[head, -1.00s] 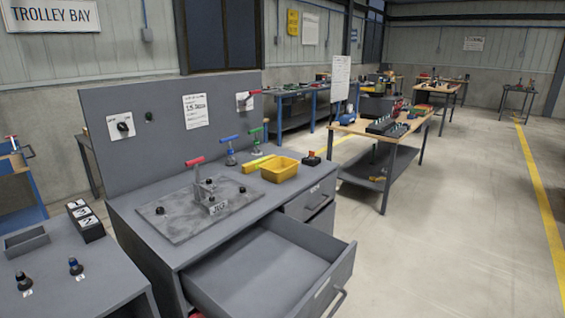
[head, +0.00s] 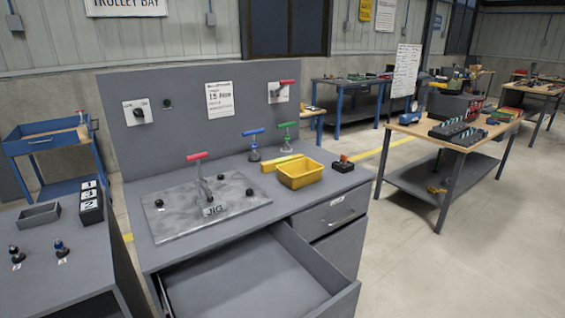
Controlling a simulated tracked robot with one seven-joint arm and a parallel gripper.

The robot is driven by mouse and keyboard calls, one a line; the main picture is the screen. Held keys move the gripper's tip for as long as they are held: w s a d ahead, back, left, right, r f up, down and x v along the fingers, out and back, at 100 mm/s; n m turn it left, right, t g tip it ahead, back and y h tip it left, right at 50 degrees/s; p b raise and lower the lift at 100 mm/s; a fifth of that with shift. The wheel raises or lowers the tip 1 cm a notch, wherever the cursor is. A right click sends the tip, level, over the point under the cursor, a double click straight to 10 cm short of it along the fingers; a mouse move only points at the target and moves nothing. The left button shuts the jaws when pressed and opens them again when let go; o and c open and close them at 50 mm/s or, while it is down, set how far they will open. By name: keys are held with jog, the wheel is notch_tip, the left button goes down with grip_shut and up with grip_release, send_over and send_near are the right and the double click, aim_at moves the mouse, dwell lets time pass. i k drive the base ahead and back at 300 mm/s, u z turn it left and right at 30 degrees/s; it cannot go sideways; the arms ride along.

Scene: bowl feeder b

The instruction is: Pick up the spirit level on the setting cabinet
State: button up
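The spirit level looks to be the yellow bar (head: 282,161) lying on the top of the grey setting cabinet (head: 310,202). It lies behind and to the left of a yellow bin (head: 301,176), whose rim hides part of it. Two upright clamps, one with a blue handle (head: 254,140) and one with a green handle (head: 287,135), stand just behind it. My gripper is not in view.
The cabinet's upper drawer (head: 250,285) stands pulled out at the front. A jig plate (head: 165,220) with a red-handled clamp (head: 199,172) covers the top's left. A small red-and-black item (head: 343,164) sits right of the bin. Open floor (head: 410,275) lies to the right.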

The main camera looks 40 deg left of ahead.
aim_at(267, 167)
jog(key=u, duration=0.35)
jog(key=i, duration=0.95)
jog(key=u, duration=1.05)
jog(key=i, duration=0.75)
jog(key=u, duration=0.45)
jog(key=k, duration=0.75)
jog(key=u, duration=0.25)
jog(key=i, duration=0.75)
jog(key=z, duration=0.2)
